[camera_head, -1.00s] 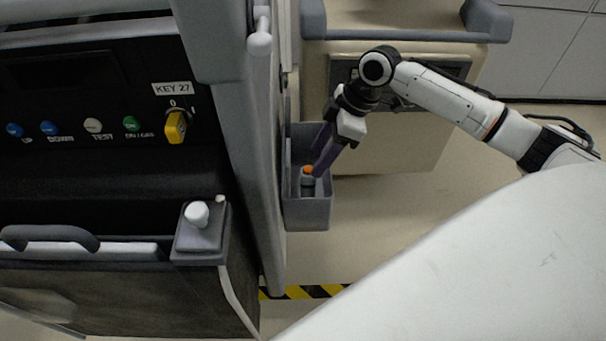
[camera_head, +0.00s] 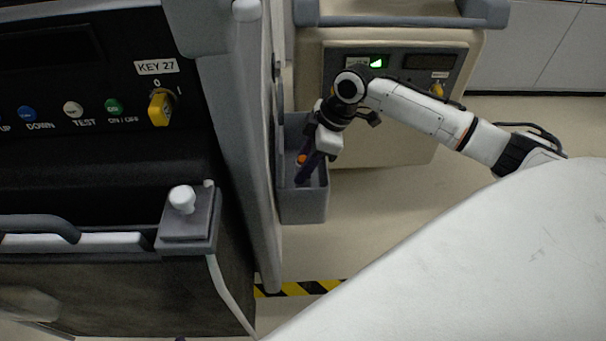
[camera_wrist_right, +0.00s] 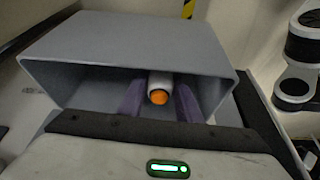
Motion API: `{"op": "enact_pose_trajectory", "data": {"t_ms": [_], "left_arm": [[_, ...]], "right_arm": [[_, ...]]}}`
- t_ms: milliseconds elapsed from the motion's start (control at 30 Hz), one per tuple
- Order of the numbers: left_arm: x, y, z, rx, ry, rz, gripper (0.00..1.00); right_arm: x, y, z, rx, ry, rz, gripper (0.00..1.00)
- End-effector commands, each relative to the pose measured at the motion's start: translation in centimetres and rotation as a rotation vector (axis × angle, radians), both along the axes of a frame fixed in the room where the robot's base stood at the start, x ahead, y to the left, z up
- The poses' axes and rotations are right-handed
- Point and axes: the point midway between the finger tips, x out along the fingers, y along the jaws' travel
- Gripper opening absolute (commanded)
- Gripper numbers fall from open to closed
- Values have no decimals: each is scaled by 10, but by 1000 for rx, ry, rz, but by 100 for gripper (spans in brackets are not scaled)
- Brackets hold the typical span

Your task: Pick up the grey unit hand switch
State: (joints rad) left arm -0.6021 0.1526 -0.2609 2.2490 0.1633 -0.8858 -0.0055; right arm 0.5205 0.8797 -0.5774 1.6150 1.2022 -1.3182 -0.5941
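The hand switch is a small grey cylinder with an orange end (camera_head: 301,159), standing inside a grey open-topped bin (camera_head: 303,207). In the right wrist view the hand switch (camera_wrist_right: 159,84) shows between two purple fingers. My right gripper (camera_head: 306,165) reaches down into the bin, its fingers apart on either side of the switch. I cannot tell whether they touch it. The fingers partly hide the switch in the head view. Only a purple sliver at the bottom edge of the head view may belong to my left gripper.
The bin (camera_wrist_right: 90,55) has walls close around the fingers. A beige cart (camera_head: 380,150) with a lit green indicator stands behind it. At left is a dark panel with a yellow key switch (camera_head: 160,108) and a grey upright post. Open floor lies to the right.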

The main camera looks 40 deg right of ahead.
Motion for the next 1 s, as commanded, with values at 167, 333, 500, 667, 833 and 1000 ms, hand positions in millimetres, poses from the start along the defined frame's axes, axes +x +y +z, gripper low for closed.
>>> {"op": "enact_pose_trajectory", "data": {"t_ms": [167,333,500,667,833,1000], "left_arm": [[0,0,0,0,0,0,20],[0,0,0,1,0,1,20],[1,1,3,0,-4,3,20],[3,3,10,-5,-25,19,20],[-7,12,15,-8,-43,62,20],[-12,22,29,-12,-90,106,20]], "right_arm": [[0,0,0,0,0,0,2],[0,0,1,0,-1,0,2],[0,0,6,0,-2,1,2],[1,0,23,0,-5,1,2],[1,0,62,0,-5,0,1],[2,0,115,0,-7,1,1]]}}
